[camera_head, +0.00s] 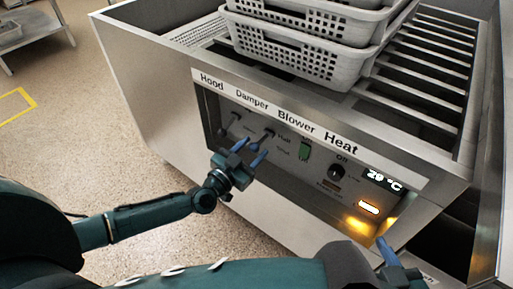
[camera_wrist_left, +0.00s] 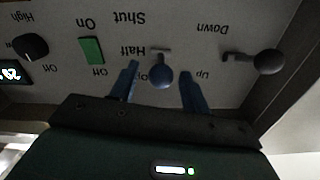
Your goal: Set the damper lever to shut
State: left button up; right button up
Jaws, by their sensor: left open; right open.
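The damper lever (camera_head: 269,133) is a dark lever with a ball knob on the control panel under the "Damper" label. In the left wrist view, which shows the panel upside down, its knob (camera_wrist_left: 161,77) is between my two blue fingers, with gaps on both sides. The lever's base is about level with the "Half" mark (camera_wrist_left: 132,52); the "Shut" mark (camera_wrist_left: 128,18) is further along. I cannot tell the exact setting. My left gripper (camera_head: 250,150) is open at the lever. My right gripper (camera_head: 398,261) is open, low at the right, and partly hidden.
The hood lever (camera_wrist_left: 268,62) is beside the damper lever. The green blower switch (camera_head: 305,150) and heat knob (camera_head: 337,172) are on the other side. A lit display (camera_head: 383,180) reads 29 °C. Perforated baskets (camera_head: 290,52) stand on the slatted machine top.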

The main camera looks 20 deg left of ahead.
aim_at(261, 141)
pick_arm(q)
jog(key=shift+x, duration=1.2)
jog(key=shift+c, duration=0.5)
grip_shut()
